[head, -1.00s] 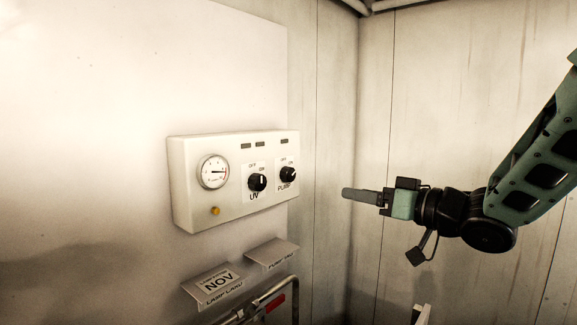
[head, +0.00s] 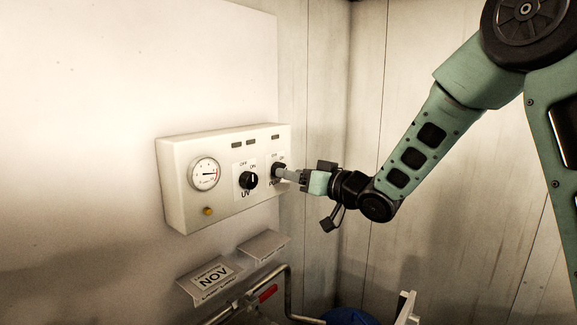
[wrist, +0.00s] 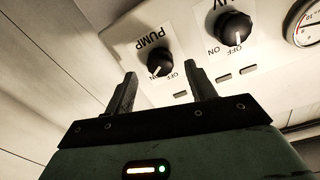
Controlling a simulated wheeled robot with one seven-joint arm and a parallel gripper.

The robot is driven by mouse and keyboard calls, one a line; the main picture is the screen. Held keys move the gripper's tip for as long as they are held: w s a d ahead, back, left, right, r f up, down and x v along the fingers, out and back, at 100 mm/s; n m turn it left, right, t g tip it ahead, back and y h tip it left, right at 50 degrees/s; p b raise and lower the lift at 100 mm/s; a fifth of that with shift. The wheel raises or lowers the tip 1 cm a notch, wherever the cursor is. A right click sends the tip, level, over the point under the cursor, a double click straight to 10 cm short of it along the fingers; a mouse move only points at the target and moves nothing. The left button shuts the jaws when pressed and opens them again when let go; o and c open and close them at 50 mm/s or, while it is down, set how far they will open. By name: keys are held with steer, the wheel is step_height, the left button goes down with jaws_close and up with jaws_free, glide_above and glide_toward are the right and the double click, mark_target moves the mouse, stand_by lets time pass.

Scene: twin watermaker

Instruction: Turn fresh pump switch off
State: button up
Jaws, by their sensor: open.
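The pump knob (head: 278,168) is a round black switch at the right end of the white control box (head: 180,210), partly covered by my gripper in the head view. In the wrist view the pump knob (wrist: 160,61) appears upside down under the word PUMP, with an OFF label beside it. Its white mark points down and slightly left there, to the left of OFF. My gripper (head: 284,173) is open at the knob. In the wrist view its two fingertips (wrist: 160,72) lie on either side of the knob; I cannot tell whether they touch it.
The UV knob (head: 248,180) sits close to the left of the pump knob. Left of it are a pressure gauge (head: 205,174) and a yellow button (head: 208,211). Two label plates (head: 264,246) and a metal pipe (head: 289,290) lie below. The right wall is bare.

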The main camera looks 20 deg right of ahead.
steer(key=shift+p+x, duration=0.3)
steer(key=shift+x, duration=0.95)
steer(key=c, duration=1)
steer(key=shift+o, duration=0.2)
steer(key=shift+f+b, duration=0.15)
steer(key=shift+b, duration=0.4)
steer(key=n+b, duration=1.2)
steer(key=b, duration=0.4)
